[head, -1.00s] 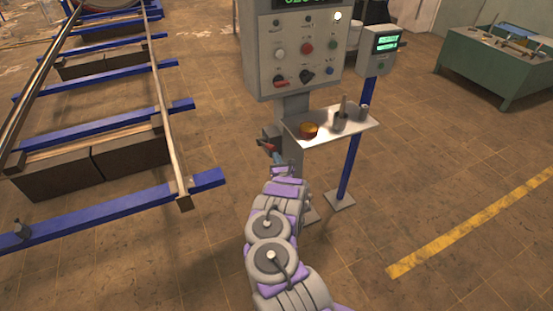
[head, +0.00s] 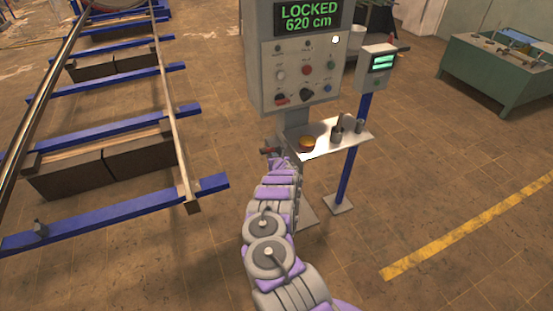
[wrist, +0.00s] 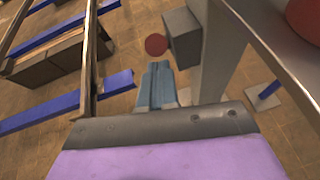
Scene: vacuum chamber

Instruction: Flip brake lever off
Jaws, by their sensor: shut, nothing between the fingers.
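The brake lever's round red knob (wrist: 156,44) shows in the wrist view beside a grey box (wrist: 182,38) on the post. I take it as the lever's end; its shaft is hidden. In the head view a small red part (head: 266,150) shows just beyond my gripper (head: 277,160), left of the post. In the wrist view my gripper (wrist: 158,68) is shut and empty, its blue-grey fingertips just below the knob and slightly apart from it in the picture. I cannot tell the gap in depth.
A control panel (head: 295,60) above has buttons and knobs; its display (head: 308,18) reads "LOCKED 620 cm". A metal shelf (head: 335,143) with cups and a round item juts out at right. A blue-beamed rail frame (head: 120,130) lies left.

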